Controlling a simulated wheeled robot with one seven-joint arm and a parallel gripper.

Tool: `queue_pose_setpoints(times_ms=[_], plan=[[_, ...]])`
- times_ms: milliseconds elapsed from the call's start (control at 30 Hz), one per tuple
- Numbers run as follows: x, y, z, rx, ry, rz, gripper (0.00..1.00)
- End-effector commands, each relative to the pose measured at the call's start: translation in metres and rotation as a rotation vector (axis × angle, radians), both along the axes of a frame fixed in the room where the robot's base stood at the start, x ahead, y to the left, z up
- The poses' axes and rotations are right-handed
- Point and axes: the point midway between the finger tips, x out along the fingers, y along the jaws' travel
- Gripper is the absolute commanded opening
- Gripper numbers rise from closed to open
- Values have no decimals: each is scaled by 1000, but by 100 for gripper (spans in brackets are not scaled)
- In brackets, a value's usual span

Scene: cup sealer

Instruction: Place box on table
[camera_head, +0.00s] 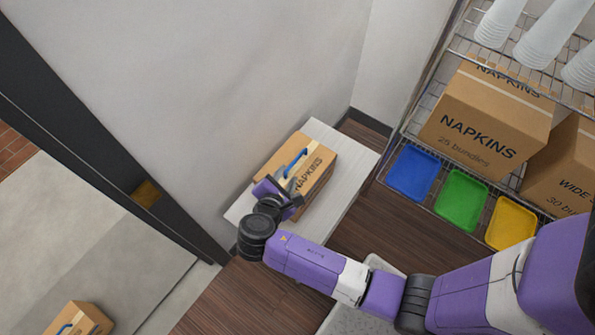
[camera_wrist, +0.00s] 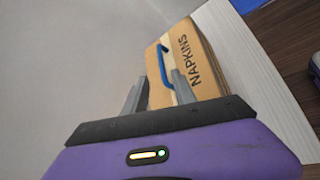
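A cardboard napkins box (camera_head: 318,172) with a blue handle (camera_head: 294,161) rests on a pale narrow table (camera_head: 345,165) against the wall. The box also shows in the wrist view (camera_wrist: 203,72), with its blue handle (camera_wrist: 163,66) on the face toward the fingers. My gripper (camera_head: 284,187) is at the near left side of the box. In the wrist view my gripper (camera_wrist: 157,92) has its two fingers apart, with a gap between them. The handle's lower end lies near the right finger; I cannot tell whether they touch.
A second box with a blue handle (camera_head: 82,320) is on the floor at bottom left. The table's right end is clear.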

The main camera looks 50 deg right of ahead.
Motion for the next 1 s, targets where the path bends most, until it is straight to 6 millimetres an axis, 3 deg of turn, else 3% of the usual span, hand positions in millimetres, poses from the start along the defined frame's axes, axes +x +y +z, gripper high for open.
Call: queue_pose_setpoints(times_ms=[267, 367, 500, 633, 733, 833, 1000], plan=[[-8, 6, -7, 32, -13, 10, 32], [-26, 17, -24, 127, -58, 29, 32], [-66, 45, -49, 359, -182, 50, 32], [-106, 75, -51, 606, -331, 33, 32], [-135, 94, -38, 793, -454, -2, 32], [-161, 110, -12, 973, -583, -51, 32], [-198, 123, 56, 1264, -817, -154, 32]])
